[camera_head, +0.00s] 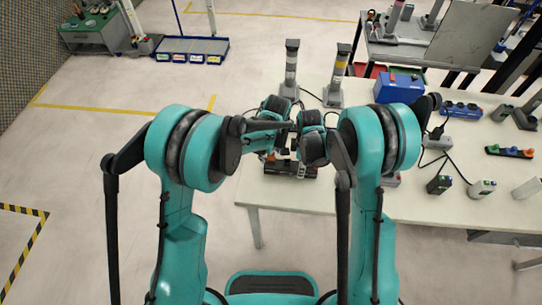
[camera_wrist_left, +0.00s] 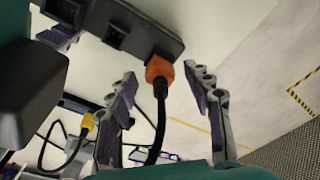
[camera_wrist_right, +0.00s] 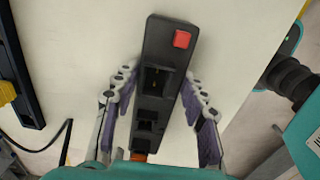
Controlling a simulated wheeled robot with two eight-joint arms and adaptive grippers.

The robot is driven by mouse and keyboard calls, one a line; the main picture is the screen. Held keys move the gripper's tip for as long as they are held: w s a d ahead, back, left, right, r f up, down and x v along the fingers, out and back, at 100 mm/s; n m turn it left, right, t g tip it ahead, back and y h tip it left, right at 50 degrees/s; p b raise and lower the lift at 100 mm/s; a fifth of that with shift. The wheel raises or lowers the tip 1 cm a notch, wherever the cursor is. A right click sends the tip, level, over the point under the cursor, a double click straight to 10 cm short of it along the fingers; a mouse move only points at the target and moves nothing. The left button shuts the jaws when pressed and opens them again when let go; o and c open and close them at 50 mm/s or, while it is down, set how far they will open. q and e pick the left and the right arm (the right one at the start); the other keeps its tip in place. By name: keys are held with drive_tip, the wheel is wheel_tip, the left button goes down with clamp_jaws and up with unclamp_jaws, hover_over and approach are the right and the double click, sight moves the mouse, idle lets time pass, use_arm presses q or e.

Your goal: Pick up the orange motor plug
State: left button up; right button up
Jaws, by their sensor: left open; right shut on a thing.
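The orange motor plug (camera_wrist_left: 158,69) sits in the end of a black socket strip (camera_wrist_left: 150,42), with a black cable running from it. My left gripper (camera_wrist_left: 160,74) is open, one finger on each side of the plug and apart from it. My right gripper (camera_wrist_right: 160,70) is shut on the socket strip, which also shows in the right wrist view (camera_wrist_right: 164,40) with a red switch at its far end. A little of the orange plug shows there at the bottom (camera_wrist_right: 139,156). In the head view, my arms partly hide the strip (camera_head: 290,169) near the table's front edge.
A yellow plug (camera_wrist_left: 87,121) with a dark cable is to the left in the left wrist view. On the white table (camera_head: 420,205) stand two grey posts (camera_head: 334,85), a blue box (camera_head: 399,87) and several small devices at the right.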

use_arm(q)
drive_tip(key=c, duration=1.2)
drive_tip(key=shift+o, duration=0.2)
wheel_tip(320, 180, up, 10)
drive_tip(key=shift+r, duration=0.1)
use_arm(e)
drive_tip(key=o, duration=1.4)
wheel_tip(320, 180, up, 12)
